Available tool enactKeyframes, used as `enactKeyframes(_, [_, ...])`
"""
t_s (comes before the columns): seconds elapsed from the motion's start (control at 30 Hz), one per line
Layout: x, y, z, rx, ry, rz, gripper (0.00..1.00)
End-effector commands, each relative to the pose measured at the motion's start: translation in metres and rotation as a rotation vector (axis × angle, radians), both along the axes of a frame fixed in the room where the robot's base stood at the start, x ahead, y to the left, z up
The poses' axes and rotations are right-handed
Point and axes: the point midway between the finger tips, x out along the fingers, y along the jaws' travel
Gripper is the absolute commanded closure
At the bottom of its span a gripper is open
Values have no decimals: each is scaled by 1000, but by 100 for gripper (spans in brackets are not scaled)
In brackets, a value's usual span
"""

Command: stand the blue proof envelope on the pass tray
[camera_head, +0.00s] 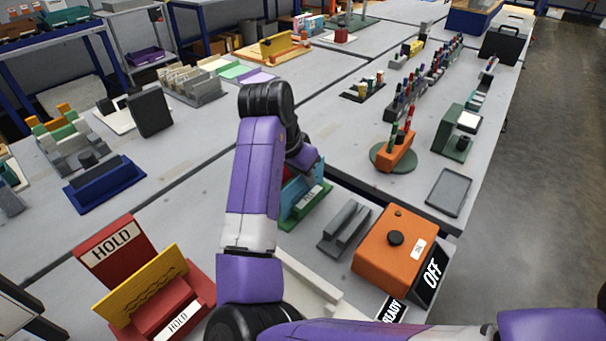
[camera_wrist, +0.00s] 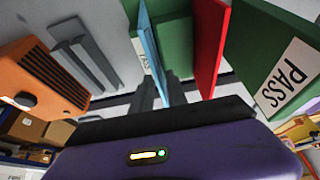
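The blue proof envelope (camera_wrist: 152,45) is a thin upright panel, seen nearly edge-on in the wrist view. My gripper's dark fingers (camera_wrist: 161,90) lie close on both sides of its near edge and look shut on it. The green pass tray (camera_wrist: 276,45), with a PASS label, stands behind and to the right. In the head view the pass tray (camera_head: 301,211) is partly hidden by my purple arm, and the envelope (camera_head: 313,174) shows as a small blue patch above it. My fingertips are hidden there. Whether the envelope touches the tray floor cannot be told.
A red upright panel (camera_wrist: 211,45) stands between the envelope and the PASS label. A grey slotted holder (camera_head: 344,230) and orange box (camera_head: 390,249) sit to the right. A red HOLD tray (camera_head: 119,246) with a yellow envelope (camera_head: 143,285) is at left.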

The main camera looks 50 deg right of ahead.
Motion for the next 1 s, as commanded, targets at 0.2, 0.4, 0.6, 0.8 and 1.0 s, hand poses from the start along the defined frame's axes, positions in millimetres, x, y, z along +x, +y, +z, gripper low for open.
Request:
enactKeyframes(0.2, [0,0,0,0,0,0,75])
enactKeyframes(0.4, [0,0,5,0,-1,-1,75])
enactKeyframes(0.6, [0,11,32,0,-3,-1,75])
enactKeyframes(0.8, [0,28,72,-1,-4,0,75])
enactKeyframes(1.0, [-1,40,101,0,-2,1,75])
